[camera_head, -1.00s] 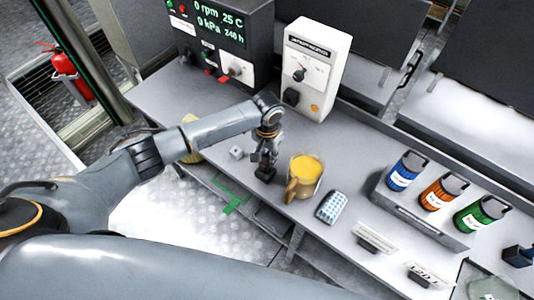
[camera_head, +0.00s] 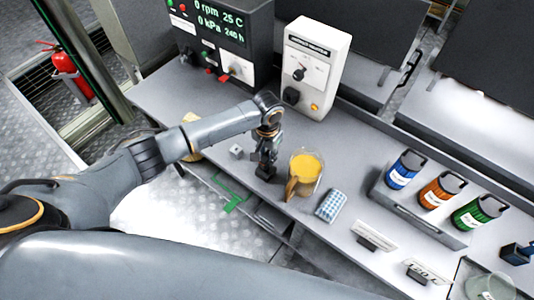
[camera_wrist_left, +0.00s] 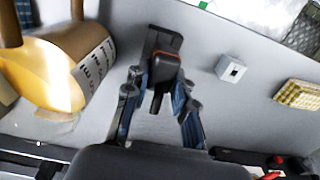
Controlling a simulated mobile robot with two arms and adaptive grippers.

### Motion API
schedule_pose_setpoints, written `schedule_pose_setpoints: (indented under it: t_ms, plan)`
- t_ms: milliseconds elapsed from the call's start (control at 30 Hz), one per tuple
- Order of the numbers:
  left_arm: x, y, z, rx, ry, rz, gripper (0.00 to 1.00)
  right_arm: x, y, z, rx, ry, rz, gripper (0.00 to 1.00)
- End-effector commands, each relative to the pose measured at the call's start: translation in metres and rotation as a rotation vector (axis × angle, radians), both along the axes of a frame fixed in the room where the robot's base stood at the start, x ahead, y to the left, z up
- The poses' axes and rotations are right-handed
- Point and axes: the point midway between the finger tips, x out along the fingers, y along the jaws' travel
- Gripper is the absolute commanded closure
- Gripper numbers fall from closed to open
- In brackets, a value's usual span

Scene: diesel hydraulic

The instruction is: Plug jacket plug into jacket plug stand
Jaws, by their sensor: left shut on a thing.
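My left gripper (camera_head: 265,160) points down over the bench. In the left wrist view its fingers (camera_wrist_left: 160,108) are shut on the jacket plug (camera_wrist_left: 166,68), a dark plug with an orange edge. Right behind the plug is a black block (camera_wrist_left: 162,40), which looks like the jacket plug stand. The block also shows low under the fingers in the head view (camera_head: 265,173). The plug overlaps the block; I cannot tell whether it is seated in it or just above. My right gripper is not in view.
A yellow-filled jug (camera_head: 305,170) stands close to the right of the gripper, with a blister pack (camera_head: 331,205) beyond. A small white box (camera_head: 236,152) lies to the left. A white control box (camera_head: 312,68) stands behind. A rack (camera_head: 415,215) holds coloured canisters at right.

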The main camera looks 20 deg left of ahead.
Motion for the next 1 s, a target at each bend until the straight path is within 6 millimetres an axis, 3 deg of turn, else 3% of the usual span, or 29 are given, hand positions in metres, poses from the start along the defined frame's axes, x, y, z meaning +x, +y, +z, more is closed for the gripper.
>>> schedule_pose_setpoints:
  t_ms: [1000]
  plan:
    - [0.0004,-0.0009,0.0003,-0.001,-0.001,-0.001,1.00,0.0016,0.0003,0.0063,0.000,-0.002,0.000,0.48]
